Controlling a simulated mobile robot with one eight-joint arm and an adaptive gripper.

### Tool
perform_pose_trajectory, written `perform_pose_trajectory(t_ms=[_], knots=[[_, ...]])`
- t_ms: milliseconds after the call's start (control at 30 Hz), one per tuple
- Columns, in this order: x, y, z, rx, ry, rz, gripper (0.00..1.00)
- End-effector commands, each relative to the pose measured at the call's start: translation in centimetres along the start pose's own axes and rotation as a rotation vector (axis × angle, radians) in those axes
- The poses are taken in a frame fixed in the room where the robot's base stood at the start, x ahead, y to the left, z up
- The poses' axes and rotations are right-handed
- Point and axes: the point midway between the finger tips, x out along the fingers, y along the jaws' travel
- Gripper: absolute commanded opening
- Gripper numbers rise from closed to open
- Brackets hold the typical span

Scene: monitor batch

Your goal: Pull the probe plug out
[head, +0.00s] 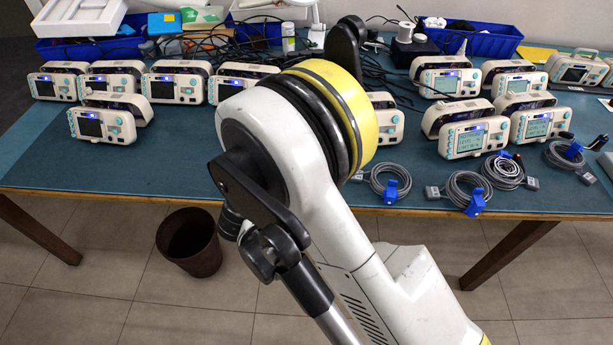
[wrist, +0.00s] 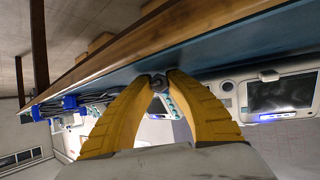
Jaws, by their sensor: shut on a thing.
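In the wrist view, my gripper (wrist: 160,80) has its two yellow fingers closed around a small grey plug (wrist: 158,83) at their tips. Behind the fingers, part of a white monitor with teal buttons (wrist: 172,104) shows. I cannot tell whether the plug is still seated in it. A second white monitor with a dark screen (wrist: 282,93) stands to the right in this tilted view. In the head view, my arm hides the gripper and the plug. A monitor (head: 387,122) there is partly covered by my arm.
Several monitors (head: 92,122) stand in rows on the blue-topped table (head: 120,178). Coiled grey cables (head: 462,190) with blue ties lie at the front right. Blue bins (head: 90,47) and black cables are at the back. A brown bin (head: 190,243) stands on the floor.

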Motion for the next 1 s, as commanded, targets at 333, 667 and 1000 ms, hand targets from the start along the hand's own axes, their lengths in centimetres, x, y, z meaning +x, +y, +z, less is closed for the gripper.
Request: perform_pose_trajectory(t_ms=[333,667,1000], knots=[[0.0,0.0,0.0,0.0,0.0,0.0,0.4],[-0.6,0.0,0.0,-0.001,0.0,-0.001,0.4],[-7.5,0.0,0.0,-0.003,0.0,-0.003,0.4]])
